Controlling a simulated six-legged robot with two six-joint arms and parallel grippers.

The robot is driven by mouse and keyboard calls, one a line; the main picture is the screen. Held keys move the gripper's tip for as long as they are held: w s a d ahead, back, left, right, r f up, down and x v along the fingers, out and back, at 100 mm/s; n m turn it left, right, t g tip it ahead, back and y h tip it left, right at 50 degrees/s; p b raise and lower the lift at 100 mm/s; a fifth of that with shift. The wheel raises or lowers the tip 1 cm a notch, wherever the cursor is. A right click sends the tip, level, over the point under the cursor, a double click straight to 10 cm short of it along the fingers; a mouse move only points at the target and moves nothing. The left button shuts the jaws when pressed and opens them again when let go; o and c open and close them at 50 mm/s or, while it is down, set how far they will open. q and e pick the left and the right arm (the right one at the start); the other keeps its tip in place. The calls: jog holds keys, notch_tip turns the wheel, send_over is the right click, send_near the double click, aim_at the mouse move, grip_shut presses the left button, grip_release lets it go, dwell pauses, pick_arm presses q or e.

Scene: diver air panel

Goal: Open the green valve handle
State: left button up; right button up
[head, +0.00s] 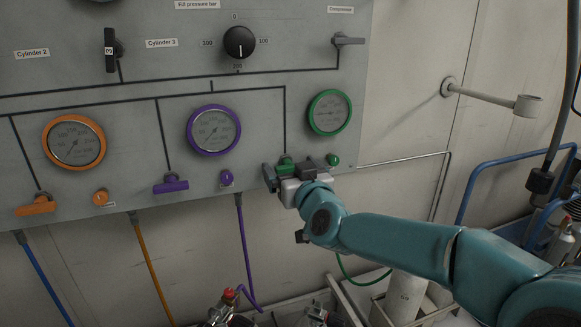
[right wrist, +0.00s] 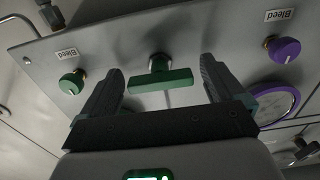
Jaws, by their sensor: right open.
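The green valve handle (right wrist: 160,81) is a T-shaped bar on the grey panel. In the right wrist view its crossbar lies level across the picture, between my two dark fingers and nearer their tips. In the head view only a small part of the green handle (head: 285,162) shows behind my right gripper (head: 292,172). My right gripper is open, with a gap visible on each side of the handle. I cannot tell how far the fingers reach around it in depth. The green-rimmed gauge (head: 329,112) is above it. My left gripper is not in view.
A green bleed knob (right wrist: 72,82) sits close beside my right gripper, and a purple bleed knob (right wrist: 284,49) is on the other side. A purple handle (head: 171,187) and an orange handle (head: 38,206) are further left. A wall arm (head: 490,97) sticks out at right.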

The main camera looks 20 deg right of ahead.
jog(key=shift+w, duration=0.2)
jog(key=shift+c, duration=0.4)
jog(key=c, duration=1)
jog(key=shift+o, duration=0.2)
